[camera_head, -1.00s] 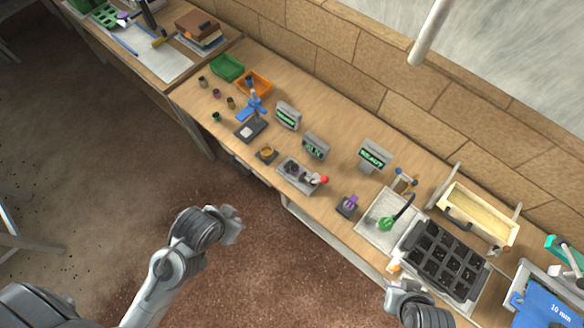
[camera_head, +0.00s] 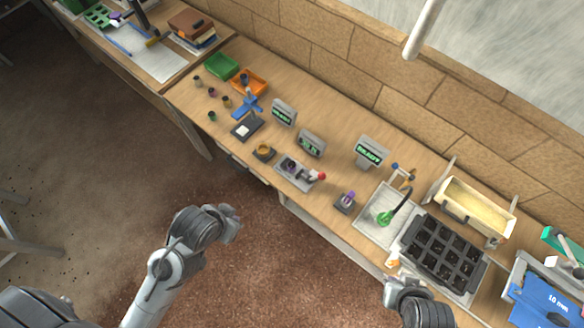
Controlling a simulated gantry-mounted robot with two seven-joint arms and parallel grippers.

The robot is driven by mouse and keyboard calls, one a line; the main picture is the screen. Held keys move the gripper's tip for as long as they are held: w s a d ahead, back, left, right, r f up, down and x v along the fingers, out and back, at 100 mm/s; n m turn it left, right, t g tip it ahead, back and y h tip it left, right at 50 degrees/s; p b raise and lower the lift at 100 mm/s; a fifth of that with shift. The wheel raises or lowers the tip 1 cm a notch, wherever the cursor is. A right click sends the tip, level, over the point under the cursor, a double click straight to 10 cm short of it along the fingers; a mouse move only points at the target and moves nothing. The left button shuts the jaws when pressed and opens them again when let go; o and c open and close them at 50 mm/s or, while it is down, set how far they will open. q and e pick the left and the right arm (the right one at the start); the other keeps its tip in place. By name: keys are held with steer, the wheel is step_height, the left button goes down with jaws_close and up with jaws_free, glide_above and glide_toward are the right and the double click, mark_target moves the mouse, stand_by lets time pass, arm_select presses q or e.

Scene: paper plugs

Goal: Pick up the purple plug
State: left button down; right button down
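A small purple item (camera_head: 349,197) stands upright in a dark square holder (camera_head: 344,204) near the bench's front edge. A small dark purplish cylinder (camera_head: 211,92) stands among several small cylinders at the bench's left end. I cannot tell for sure which of these is the purple plug. My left gripper (camera_head: 228,224) is over the floor in front of the bench, apart from both. My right gripper (camera_head: 400,284) is by the bench's front edge, below the black cell tray. Both grippers are too small and turned to show whether they are open.
The wooden bench (camera_head: 325,95) also bears a green bin (camera_head: 221,66), an orange bin (camera_head: 249,82), a blue stand (camera_head: 247,108), a grey press with a red knob (camera_head: 297,172), display boxes (camera_head: 370,152), a black cell tray (camera_head: 440,257) and a wooden box (camera_head: 475,208).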

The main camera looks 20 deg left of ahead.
arm_select(q)
steer(key=c, duration=0.5)
jaws_free()
steer(key=shift+c, duration=0.2)
